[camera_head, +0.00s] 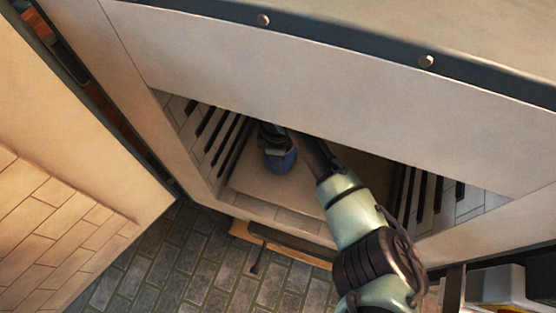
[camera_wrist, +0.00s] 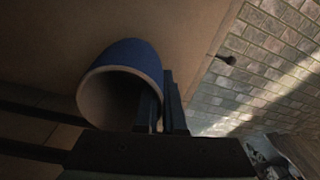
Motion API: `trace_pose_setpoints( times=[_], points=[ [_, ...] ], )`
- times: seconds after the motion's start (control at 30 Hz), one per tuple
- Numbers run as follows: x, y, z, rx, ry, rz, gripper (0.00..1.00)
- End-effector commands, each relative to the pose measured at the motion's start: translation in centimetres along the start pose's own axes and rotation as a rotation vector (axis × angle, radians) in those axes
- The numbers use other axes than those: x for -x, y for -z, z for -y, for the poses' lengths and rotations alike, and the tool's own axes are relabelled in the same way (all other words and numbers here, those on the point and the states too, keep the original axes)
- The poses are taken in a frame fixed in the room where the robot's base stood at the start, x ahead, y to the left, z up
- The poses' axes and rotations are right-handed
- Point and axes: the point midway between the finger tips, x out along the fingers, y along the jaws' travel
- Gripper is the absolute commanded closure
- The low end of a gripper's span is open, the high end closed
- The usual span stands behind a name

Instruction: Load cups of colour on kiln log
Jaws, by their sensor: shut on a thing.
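A blue cup (camera_head: 281,161) is inside the kiln (camera_head: 330,65), over the pale kiln shelf (camera_head: 255,185). In the wrist view the cup (camera_wrist: 138,54) shows a blue outside, a pale inside and an open mouth toward the camera. My gripper (camera_head: 274,146) reaches in through the kiln opening and is shut on the cup's wall. In the wrist view its dark fingers (camera_wrist: 162,105) pinch the rim at the cup's right side. I cannot tell whether the cup touches the shelf. No kiln log can be made out.
Slotted side walls (camera_head: 212,135) flank the kiln opening, close to my arm on the right. An open door (camera_head: 75,185) stands at left. A dark handle (camera_head: 256,260) juts out below the opening. The shelf around the cup looks clear.

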Motion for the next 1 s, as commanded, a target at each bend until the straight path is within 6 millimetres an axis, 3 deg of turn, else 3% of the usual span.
trace_pose_setpoints(
  times=[0.53,0.6,0.7,1.0],
  points=[
    [-1.46,-0.06,-0.48,0.001,-0.002,0.000,1.00],
    [-1.37,-0.08,-0.45,0.001,-0.001,0.000,0.83],
    [-1.36,-0.08,-0.45,0.001,-0.001,0.000,0.65],
    [-1.20,-0.09,-0.45,0.001,-0.001,0.000,0.64]
  ],
)
